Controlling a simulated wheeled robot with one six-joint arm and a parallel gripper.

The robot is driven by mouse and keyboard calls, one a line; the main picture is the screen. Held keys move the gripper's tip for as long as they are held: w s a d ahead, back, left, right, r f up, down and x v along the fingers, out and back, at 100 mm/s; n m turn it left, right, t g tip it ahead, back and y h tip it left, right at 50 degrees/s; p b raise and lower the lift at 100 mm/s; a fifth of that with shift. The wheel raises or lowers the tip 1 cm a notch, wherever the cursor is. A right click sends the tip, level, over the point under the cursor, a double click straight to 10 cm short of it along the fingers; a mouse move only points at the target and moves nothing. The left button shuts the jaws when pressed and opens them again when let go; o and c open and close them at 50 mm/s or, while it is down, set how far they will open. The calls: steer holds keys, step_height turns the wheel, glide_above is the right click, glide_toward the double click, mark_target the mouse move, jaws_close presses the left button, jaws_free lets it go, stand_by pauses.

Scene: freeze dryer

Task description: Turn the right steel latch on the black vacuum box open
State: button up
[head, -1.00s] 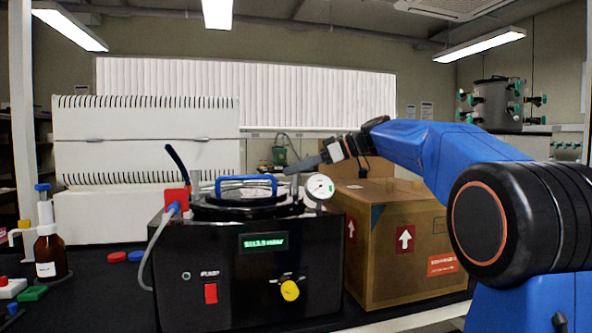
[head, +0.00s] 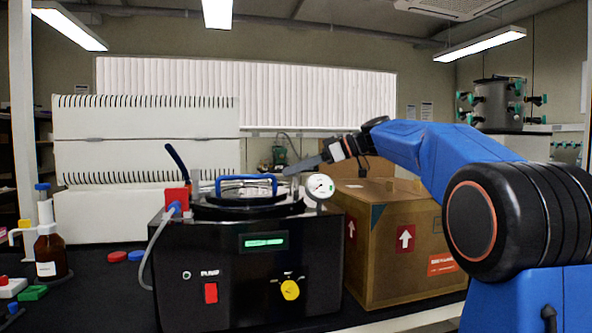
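The black vacuum box (head: 225,290) stands on the dark bench, with a blue-handled round lid (head: 246,180) on top. An upright steel latch (head: 295,192) shows at the lid's right side, beside the round gauge (head: 320,187). Another upright steel piece (head: 195,182) shows at the left side. My gripper (head: 292,171) reaches in from the right, with its tip at the top of the right latch. Its fingers are seen edge-on, so I cannot tell whether they are open, shut or touching the latch.
A cardboard box (head: 390,245) stands right of the vacuum box, under my arm. A brown bottle (head: 48,252) and small coloured items are at the left. A red block (head: 177,198) with a hose is at the box's left edge. A white finned unit (head: 145,160) stands behind.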

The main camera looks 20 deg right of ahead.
steer(key=v, duration=1.7)
steer(key=shift+s+d, duration=0.15)
